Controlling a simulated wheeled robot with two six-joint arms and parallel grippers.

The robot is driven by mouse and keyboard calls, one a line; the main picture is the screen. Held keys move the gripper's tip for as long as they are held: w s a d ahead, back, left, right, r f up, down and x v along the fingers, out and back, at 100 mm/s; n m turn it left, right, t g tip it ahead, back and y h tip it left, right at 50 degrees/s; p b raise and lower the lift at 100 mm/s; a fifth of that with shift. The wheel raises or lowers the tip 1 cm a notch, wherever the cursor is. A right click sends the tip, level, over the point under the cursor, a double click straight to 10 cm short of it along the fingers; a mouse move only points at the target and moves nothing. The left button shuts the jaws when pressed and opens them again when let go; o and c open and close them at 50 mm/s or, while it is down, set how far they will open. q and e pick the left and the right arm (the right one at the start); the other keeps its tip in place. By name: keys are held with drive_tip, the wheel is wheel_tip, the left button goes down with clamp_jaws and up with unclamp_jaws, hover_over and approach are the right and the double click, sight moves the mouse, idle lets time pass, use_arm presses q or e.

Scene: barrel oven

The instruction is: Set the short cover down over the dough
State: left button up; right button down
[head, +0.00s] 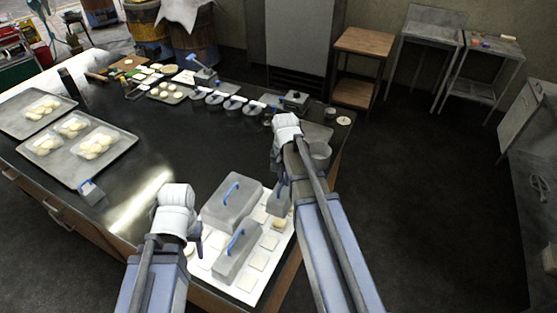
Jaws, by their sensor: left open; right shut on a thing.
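The short cover (279,204) is a small grey box-shaped lid on the right part of a white sheet (246,283). My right gripper (281,184) is shut on its blue handle, partly hidden by my forearm. A pale yellow dough piece (279,224) shows just in front of the cover; I cannot tell whether the cover touches the sheet. Two other grey covers with blue handles, a wide one (225,210) and a long one (234,262), stand on the sheet. My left gripper (197,242) is open and empty, left of the long cover.
Flat pale squares (258,261) lie on the sheet. Trays (78,170) of dough rolls sit at the left of the dark table. Several round tins (232,103) and a small tray (170,100) stand at the back. The table's middle (150,140) is mostly clear.

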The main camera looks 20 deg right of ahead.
sight(284, 190)
drive_tip(key=shift+w+d+r, duration=0.1)
drive_tip(key=shift+d+r, duration=0.05)
drive_tip(key=shift+f+b, duration=0.4)
drive_tip(key=shift+b, duration=0.05)
wheel_tip(284, 190, down, 11)
drive_tip(key=b, duration=1)
drive_tip(key=shift+r+b, duration=0.15)
drive_tip(key=shift+b, duration=0.25)
drive_tip(key=shift+f+b, duration=0.45)
drive_tip(key=shift+f, duration=0.05)
idle(0.4)
drive_tip(key=c, duration=0.8)
unclamp_jaws()
drive_tip(key=shift+r, duration=0.15)
wheel_tip(284, 190, up, 8)
drive_tip(key=p, duration=0.8)
